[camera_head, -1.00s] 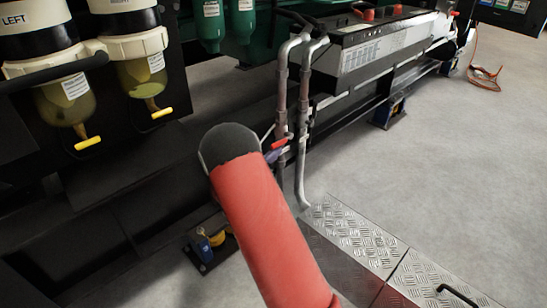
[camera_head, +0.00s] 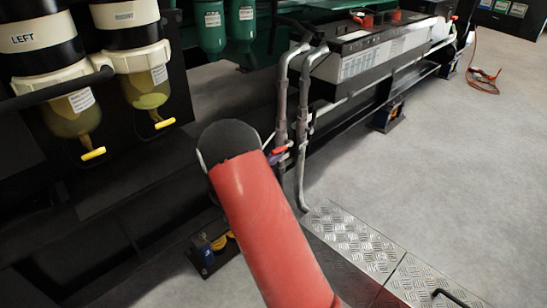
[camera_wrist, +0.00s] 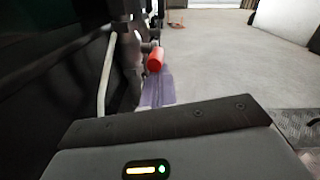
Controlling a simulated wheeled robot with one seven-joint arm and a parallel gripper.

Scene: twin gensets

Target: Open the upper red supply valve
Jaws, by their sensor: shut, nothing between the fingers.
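The red supply valve handle (camera_head: 280,150) sits on the left of two grey vertical pipes (camera_head: 282,105), just right of my arm's dark end in the head view. In the wrist view the red handle (camera_wrist: 156,60) shows beyond my gripper, at the left of centre, with its rounded end towards me. A blue-purple piece (camera_wrist: 158,88) shows below it; I cannot tell exactly what it is. My gripper (camera_wrist: 165,122) fills the bottom of the wrist view and is shut and empty. Its fingertips are hidden, and no contact with the handle is visible.
Two filter bowls with yellow drain taps (camera_head: 93,154) hang at the left. A white-fronted battery box (camera_head: 375,55) stands behind the pipes. Checker-plate covers (camera_head: 350,240) lie at lower right. Open grey floor (camera_head: 450,170) extends right; an orange cable (camera_head: 483,82) lies farther back.

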